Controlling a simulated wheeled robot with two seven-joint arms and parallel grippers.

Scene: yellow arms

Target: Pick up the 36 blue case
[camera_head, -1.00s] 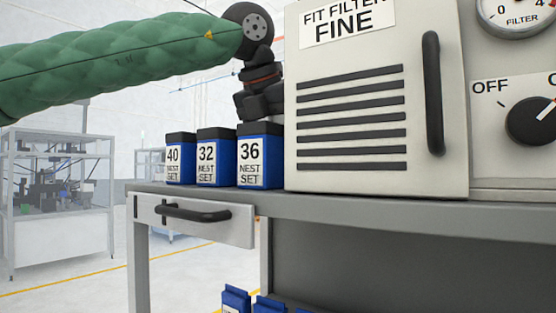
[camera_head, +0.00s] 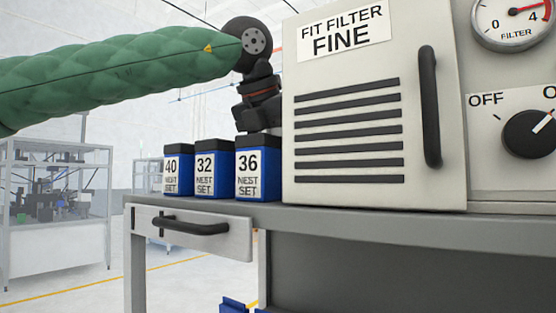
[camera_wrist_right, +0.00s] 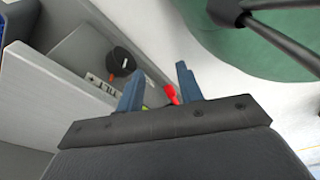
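The 36 case (camera_head: 258,175) is a blue box with a black lid and a white label reading "36 NEST SET". It stands upright on the grey bench, rightmost in a row of three, beside the filter cabinet. My left gripper (camera_head: 256,122) is black and points down directly over its lid. Its fingers are dark against the dark lid, so I cannot tell whether they touch or grip it. In the right wrist view, my right gripper (camera_wrist_right: 160,85) has its two blue-grey fingers apart, with nothing held between them.
The 32 case (camera_head: 213,170) and the 40 case (camera_head: 178,172) stand close on the left. The filter cabinet (camera_head: 370,195) rises close on the right. A drawer (camera_head: 187,228) is under the bench top. A blue box (camera_head: 233,303) shows low below the bench.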

